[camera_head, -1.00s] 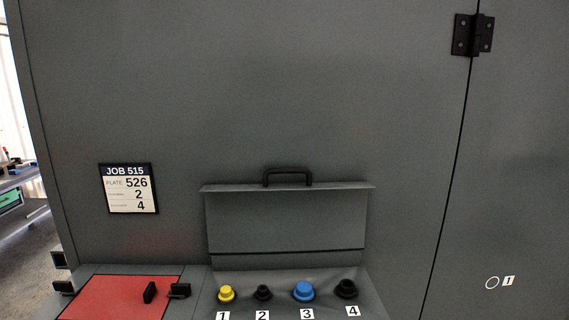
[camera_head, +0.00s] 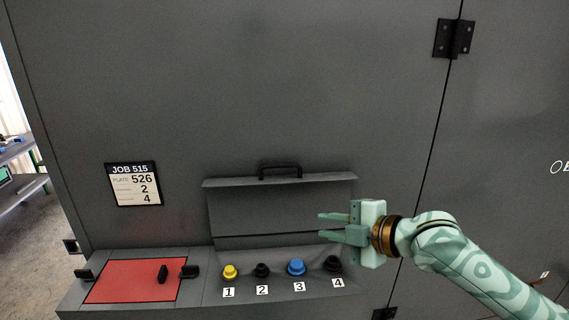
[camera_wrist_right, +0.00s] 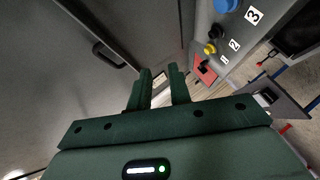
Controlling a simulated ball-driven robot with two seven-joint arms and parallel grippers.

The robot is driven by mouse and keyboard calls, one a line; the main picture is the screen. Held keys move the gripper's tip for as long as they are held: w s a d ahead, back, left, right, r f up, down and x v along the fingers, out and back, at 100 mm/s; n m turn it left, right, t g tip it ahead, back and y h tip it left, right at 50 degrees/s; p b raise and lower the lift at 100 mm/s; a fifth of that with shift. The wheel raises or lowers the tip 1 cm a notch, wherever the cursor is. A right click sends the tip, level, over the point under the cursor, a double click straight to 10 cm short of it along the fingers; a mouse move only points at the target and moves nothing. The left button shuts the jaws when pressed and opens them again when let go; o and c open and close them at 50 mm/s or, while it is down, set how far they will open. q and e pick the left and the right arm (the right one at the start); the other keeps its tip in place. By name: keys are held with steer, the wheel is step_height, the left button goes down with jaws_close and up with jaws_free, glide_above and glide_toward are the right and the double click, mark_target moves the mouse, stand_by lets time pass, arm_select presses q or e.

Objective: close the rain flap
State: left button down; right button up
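The rain flap (camera_head: 280,205) is a grey panel standing raised against the enclosure front, with a black handle (camera_head: 280,170) at its top edge. Below it sits a row of numbered fittings, including a yellow one (camera_head: 230,272) and a blue one (camera_head: 296,267). My right gripper (camera_head: 319,225) points left in front of the flap's lower right part, fingers apart and empty. In the right wrist view, the open fingers (camera_wrist_right: 160,72) show with the handle (camera_wrist_right: 107,55) apart from them, up and to the left. My left gripper is not in view.
A red panel (camera_head: 125,281) with black latches lies left of the fittings. A job label (camera_head: 133,184) is on the enclosure wall. A black hinge (camera_head: 454,38) is at upper right. The wall above the flap is clear.

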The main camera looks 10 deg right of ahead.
steer(key=w+d+r+n+y, duration=0.1)
steer(key=w+d+r+n, duration=0.15)
steer(key=r, duration=0.75)
steer(key=p, duration=0.5)
glide_toward(282, 166)
steer(key=shift+m+t, duration=0.3)
steer(key=shift+m, duration=0.15)
steer(key=x, duration=0.8)
steer(key=shift+s+a+f, duration=0.1)
steer(key=shift+a+f, duration=0.1)
steer(key=shift+w+a+f, duration=0.2)
steer(key=shift+w+a, duration=0.1)
steer(key=shift+w, duration=0.1)
steer(key=shift+c, duration=0.3)
jaws_close()
